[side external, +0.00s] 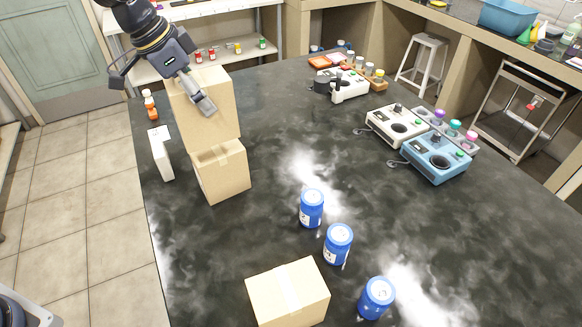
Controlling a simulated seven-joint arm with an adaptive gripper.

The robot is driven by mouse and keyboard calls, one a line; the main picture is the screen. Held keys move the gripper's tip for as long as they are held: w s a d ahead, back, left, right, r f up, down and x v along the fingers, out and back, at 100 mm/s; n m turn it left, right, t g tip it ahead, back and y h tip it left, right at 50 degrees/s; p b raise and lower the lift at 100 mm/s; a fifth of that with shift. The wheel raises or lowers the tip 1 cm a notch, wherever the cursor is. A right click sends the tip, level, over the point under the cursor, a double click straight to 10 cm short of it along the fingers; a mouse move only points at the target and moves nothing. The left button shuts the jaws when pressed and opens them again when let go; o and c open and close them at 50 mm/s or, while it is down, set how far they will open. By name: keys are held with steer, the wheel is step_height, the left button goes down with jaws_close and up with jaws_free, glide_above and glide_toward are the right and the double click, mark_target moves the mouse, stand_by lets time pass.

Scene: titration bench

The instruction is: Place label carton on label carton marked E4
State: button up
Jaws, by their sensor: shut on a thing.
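The other finger is mostly hidden. The held carton is upright, directly above a second tan carton (224,174) that stands on the dark bench. Their edges meet in the picture, and I cannot tell whether they touch or a small gap is left. A third tan carton (288,294) with a pale tape strip lies at the front of the bench. No E4 mark is readable on any carton.
Blue cans (312,208), (338,244), (377,297) stand at centre front. White (397,125) and blue (436,158) instruments sit at right. The bench middle is clear.

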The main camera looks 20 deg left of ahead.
steer(key=shift+a+x, duration=0.2)
steer(key=shift+x, duration=0.75)
steer(key=shift+a+x, duration=0.25)
steer(key=shift+x, duration=0.75)
steer(key=shift+s+f, duration=0.15)
steer(key=shift+f, duration=0.15)
steer(key=o, duration=1.2)
